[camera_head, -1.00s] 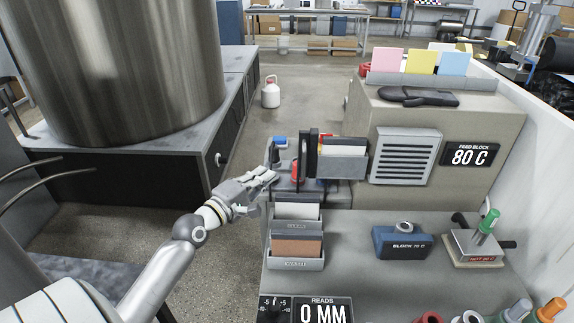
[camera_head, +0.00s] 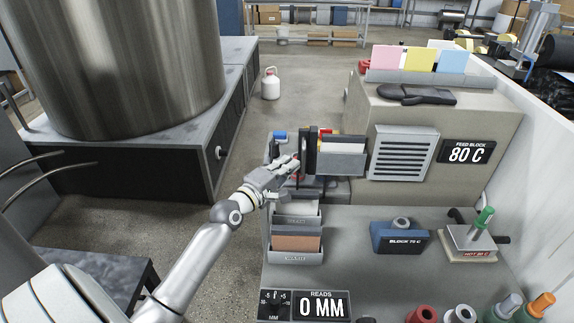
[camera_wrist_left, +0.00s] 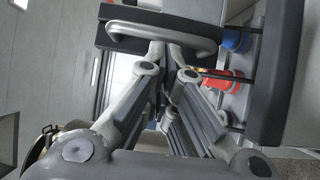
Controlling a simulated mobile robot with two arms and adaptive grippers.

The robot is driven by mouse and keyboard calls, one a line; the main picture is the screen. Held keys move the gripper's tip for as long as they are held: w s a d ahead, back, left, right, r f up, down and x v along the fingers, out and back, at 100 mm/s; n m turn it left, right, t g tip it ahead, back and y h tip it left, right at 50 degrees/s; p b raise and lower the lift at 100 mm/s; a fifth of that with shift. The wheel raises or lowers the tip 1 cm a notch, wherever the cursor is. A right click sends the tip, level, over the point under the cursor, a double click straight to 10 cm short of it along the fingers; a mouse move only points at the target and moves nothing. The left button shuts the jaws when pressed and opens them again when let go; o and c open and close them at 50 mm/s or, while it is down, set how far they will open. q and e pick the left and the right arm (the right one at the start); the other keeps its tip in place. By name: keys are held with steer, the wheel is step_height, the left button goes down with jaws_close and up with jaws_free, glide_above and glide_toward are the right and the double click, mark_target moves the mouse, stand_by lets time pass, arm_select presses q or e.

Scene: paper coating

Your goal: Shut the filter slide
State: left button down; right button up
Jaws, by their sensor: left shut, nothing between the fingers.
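The filter slide appears to be the dark upright plate (camera_head: 309,150) at the left end of a grey holder with white sheets (camera_head: 341,157). Whether it is fully in cannot be told. In the left wrist view a silver bar handle (camera_wrist_left: 203,46) crosses a dark block, which seems to be the slide's front. My left gripper (camera_head: 294,163) is shut and empty, its fingertips just left of the plate. In the left wrist view the left gripper's fingertips (camera_wrist_left: 166,52) are at the handle, overlapping it; contact cannot be told. My right gripper is not in view.
A blue knob (camera_wrist_left: 236,40) and a red knob (camera_wrist_left: 222,80) are close right of my fingers. Grey sheet bins (camera_head: 296,241) stand below the gripper. A blue block (camera_head: 400,238) and a hot stamp (camera_head: 473,241) are farther right.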

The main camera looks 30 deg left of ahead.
arm_select(q)
steer(key=shift+d, duration=0.15)
steer(key=p, duration=0.5)
glide_toward(333, 156)
steer(key=w+d, duration=0.6)
steer(key=w, duration=0.1)
steer(key=shift+w+d+r, duration=0.1)
steer(key=shift+w+d, duration=0.55)
steer(key=shift+a, duration=0.1)
